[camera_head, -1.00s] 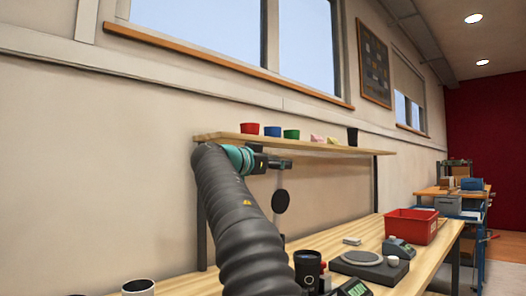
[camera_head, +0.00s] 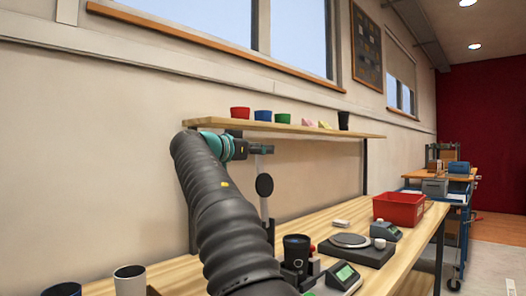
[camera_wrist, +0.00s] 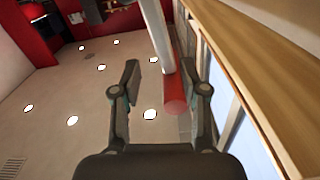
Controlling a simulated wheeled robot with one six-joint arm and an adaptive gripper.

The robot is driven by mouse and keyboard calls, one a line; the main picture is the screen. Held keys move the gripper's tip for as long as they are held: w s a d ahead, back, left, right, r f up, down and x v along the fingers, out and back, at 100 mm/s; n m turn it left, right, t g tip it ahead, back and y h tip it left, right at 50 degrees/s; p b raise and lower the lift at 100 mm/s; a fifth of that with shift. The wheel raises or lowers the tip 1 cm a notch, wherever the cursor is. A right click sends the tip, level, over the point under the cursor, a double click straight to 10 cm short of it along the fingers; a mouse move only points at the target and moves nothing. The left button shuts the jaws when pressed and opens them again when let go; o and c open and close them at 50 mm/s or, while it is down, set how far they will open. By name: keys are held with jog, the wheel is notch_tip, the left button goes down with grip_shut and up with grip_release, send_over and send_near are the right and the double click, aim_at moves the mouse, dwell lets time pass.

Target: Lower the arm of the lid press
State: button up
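The lid press stands on the bench behind my arm. Its arm (camera_head: 264,208) is raised nearly upright and carries a round black pad (camera_head: 264,186). The wrist view shows a pale bar (camera_wrist: 157,35) ending in a red grip (camera_wrist: 175,105), apparently the press arm's end. My gripper (camera_head: 262,149) is at the top of this arm, just under the shelf. In the wrist view my gripper (camera_wrist: 163,75) is open, with the red grip between its fingers, nearer the right one. I cannot tell whether they touch. The press's base is partly hidden by my arm.
A wooden shelf (camera_head: 290,127) with several coloured cups runs just above and behind my gripper. The bench (camera_head: 340,215) holds a black device (camera_head: 297,250), a round-plate device (camera_head: 350,241), a red bin (camera_head: 398,209) and two cups (camera_head: 130,281) at lower left.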

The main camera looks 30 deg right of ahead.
jog(key=b+v, duration=0.2)
jog(key=v, duration=1.2)
jog(key=shift+a+b, duration=0.15)
jog(key=shift+b, duration=0.2)
dwell(0.8)
jog(key=shift+s, duration=0.1)
dwell(0.5)
